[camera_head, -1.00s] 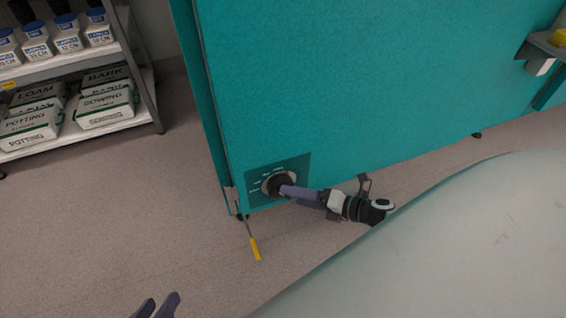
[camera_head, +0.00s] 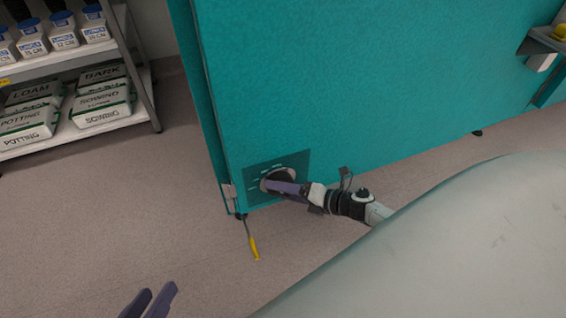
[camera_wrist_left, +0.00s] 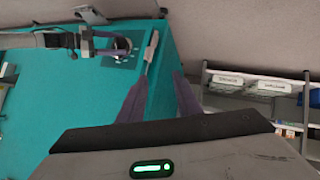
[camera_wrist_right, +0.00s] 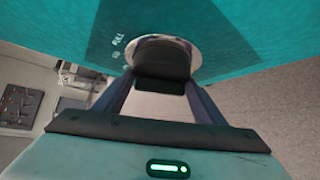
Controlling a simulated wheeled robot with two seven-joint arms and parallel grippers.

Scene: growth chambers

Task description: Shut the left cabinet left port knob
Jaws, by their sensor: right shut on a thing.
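The port knob (camera_wrist_right: 165,58) is a dark round knob with a pale ring on a dark teal label plate, low on the teal cabinet (camera_head: 340,80). It also shows in the head view (camera_head: 277,176), partly covered by my fingers. My right gripper (camera_head: 276,187) is shut on the knob; the right wrist view shows its two fingers (camera_wrist_right: 160,88) on either side of it. My left gripper (camera_head: 155,300) is at the bottom left of the head view, apart from the cabinet. Its fingers are spread and empty in the left wrist view (camera_wrist_left: 160,95).
A yellow-tipped tag (camera_head: 253,248) hangs at the cabinet's lower corner. A shelf rack (camera_head: 100,130) with soil bags and labelled bottles stands at the left. The floor (camera_head: 130,210) between the rack and the cabinet is clear. A small shelf (camera_head: 545,42) juts out at the far right.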

